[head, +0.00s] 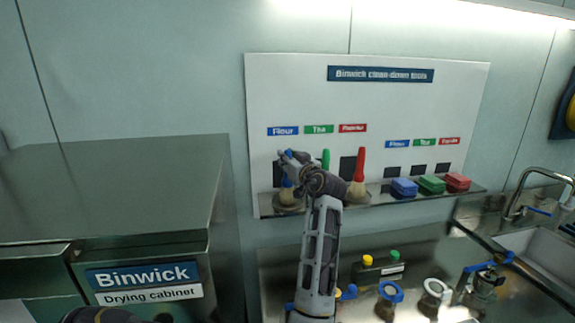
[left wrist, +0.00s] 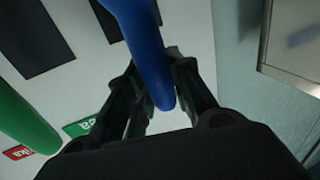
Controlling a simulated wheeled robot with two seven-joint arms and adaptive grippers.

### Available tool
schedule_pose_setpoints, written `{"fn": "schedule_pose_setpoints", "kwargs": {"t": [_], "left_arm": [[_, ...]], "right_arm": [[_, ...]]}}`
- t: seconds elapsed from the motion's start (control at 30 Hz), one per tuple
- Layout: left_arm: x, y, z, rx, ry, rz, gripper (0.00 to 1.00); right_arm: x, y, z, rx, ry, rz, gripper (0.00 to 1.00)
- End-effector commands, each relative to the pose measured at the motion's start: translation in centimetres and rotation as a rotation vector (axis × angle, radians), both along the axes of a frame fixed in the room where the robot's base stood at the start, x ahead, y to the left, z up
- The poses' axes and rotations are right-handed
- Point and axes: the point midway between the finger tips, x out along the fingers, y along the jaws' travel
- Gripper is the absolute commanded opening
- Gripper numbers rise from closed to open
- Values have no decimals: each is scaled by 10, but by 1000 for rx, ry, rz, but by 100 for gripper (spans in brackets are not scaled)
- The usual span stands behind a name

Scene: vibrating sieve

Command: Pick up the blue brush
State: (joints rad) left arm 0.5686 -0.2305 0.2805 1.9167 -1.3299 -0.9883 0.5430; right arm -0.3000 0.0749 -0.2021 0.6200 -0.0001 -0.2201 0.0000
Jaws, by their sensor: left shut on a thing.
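The blue brush (head: 287,192) stands at the left end of the shelf below the Flour label, its bristles at the shelf. My left gripper (head: 284,155) is at the top of its blue handle. In the left wrist view the blue handle (left wrist: 145,45) runs between the two fingers of my left gripper (left wrist: 160,95), which are shut on it. My left wrist hides part of the brush in the head view. My right gripper is not in view.
A green brush (head: 325,160) and a red brush (head: 360,165) stand just right. A drying cabinet (head: 110,190) stands left; a sink (head: 540,220) is at right.

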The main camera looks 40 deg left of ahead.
Motion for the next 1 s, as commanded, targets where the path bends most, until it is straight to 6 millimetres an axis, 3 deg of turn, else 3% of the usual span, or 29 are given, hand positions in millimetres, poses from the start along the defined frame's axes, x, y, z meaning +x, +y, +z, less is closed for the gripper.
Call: {"fn": "schedule_pose_setpoints", "kwargs": {"t": [0.7, 1.0], "left_arm": [[0, 0, 74, 0, -2, 0, 0], [0, 0, 93, 1, -1, 0, 0]], "right_arm": [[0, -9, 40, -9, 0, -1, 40], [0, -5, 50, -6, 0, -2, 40]]}}
